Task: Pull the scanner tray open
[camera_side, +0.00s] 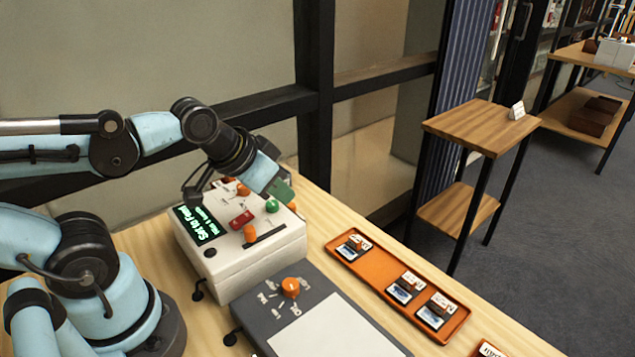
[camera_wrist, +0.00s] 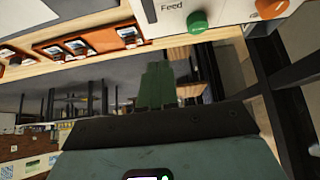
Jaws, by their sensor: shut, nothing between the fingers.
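A white machine (camera_side: 240,262) with a lit display (camera_side: 200,226), a green knob (camera_side: 272,206), orange knobs and a red switch (camera_side: 241,219) stands on the wooden table. I take it for the scanner; no drawn-out tray shows on it. My gripper (camera_side: 284,192) is shut and empty, its green fingertips above the machine's right end, near the green knob. Contact cannot be told. In the wrist view the shut green fingers (camera_wrist: 158,85) point away from the camera, below the machine's panel (camera_wrist: 225,10) marked "Feed" and its green knob (camera_wrist: 197,22).
A dark grey unit (camera_side: 262,306) with an orange knob (camera_side: 290,287) and a pale panel stands in front. An orange tray (camera_side: 380,276) of small labelled items lies to the right. A black window frame (camera_side: 314,90) rises behind the table. A wooden side stand (camera_side: 481,127) is farther right.

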